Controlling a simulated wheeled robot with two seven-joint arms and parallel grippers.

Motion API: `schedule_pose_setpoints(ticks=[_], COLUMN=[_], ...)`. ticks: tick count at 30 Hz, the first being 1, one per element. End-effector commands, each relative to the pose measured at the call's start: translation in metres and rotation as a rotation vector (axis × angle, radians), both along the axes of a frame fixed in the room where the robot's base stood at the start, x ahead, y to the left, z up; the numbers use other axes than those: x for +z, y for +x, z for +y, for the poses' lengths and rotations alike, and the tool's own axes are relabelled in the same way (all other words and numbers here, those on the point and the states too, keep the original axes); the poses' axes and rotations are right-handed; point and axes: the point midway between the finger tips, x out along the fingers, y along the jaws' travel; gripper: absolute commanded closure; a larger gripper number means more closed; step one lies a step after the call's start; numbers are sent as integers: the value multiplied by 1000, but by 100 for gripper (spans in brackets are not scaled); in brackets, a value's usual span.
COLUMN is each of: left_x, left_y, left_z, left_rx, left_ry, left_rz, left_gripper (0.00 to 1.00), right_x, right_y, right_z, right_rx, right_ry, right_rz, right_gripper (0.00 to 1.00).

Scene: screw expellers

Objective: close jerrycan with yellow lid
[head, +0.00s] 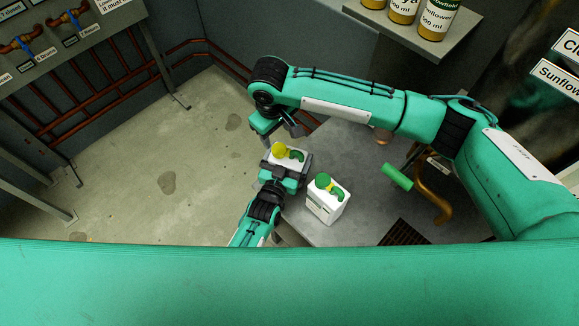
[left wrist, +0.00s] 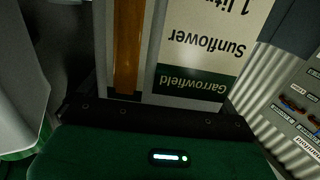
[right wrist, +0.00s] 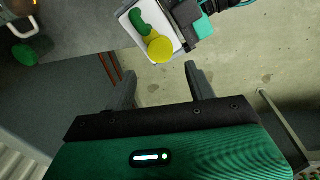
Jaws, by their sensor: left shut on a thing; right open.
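A white jerrycan (head: 290,160) with a green handle has a yellow lid (head: 279,150) at its top corner. My left gripper (head: 287,173) is shut on this jerrycan and holds it upright at the table's left edge. Its label and amber strip fill the left wrist view (left wrist: 203,45). My right gripper (head: 279,128) is open and empty, just beyond the can. In the right wrist view the yellow lid (right wrist: 160,49) lies just past and between the open fingers (right wrist: 160,78), apart from them. Whether the lid is screwed tight cannot be told.
A second white jerrycan (head: 325,205) with a green lid and yellow handle stands on the grey table (head: 350,160). A green cylinder (head: 397,177) and a brown curved pipe (head: 432,190) are to its right. A shelf (head: 420,40) with bottles is at the back. Open floor lies left.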

Motion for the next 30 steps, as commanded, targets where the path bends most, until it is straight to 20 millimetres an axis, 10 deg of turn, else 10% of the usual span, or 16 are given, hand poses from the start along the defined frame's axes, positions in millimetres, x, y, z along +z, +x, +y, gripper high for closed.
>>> schedule_pose_setpoints(ticks=[30], left_x=[3], left_y=[1], left_z=[0], left_rx=[0], left_ry=[-3], left_rz=[-7], left_gripper=[68], right_x=[-80], right_y=[8], right_z=[-3], right_rx=[0], right_ry=[0], right_rz=[0], right_gripper=[45])
